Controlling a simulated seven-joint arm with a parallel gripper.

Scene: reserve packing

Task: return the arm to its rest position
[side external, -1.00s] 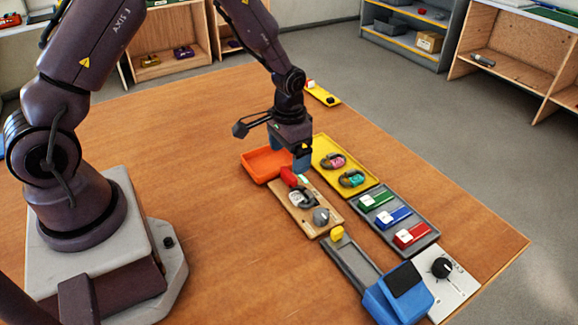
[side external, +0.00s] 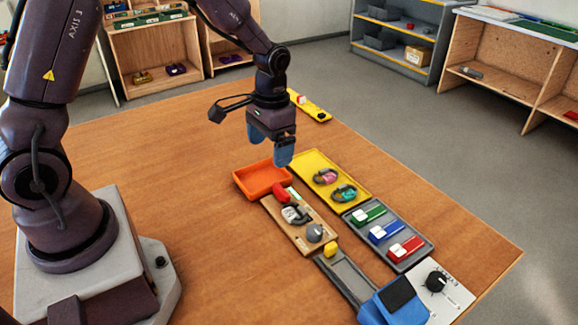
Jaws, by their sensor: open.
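My gripper (side external: 271,152) hangs in the air above the orange tray (side external: 240,184), its blue fingers pointing down. It is open with nothing between the fingers. It is clear of the table (side external: 140,150) and touches no object. My arm bends over from the left side of the view.
Below and right are a wooden board (side external: 323,245) with a red piece and grey parts, a yellow tray (side external: 311,160) with two rings, a grey tray (side external: 425,250) with green, blue and red blocks, a blue device (side external: 395,305) and a dial panel (side external: 448,302). The table's left is clear.

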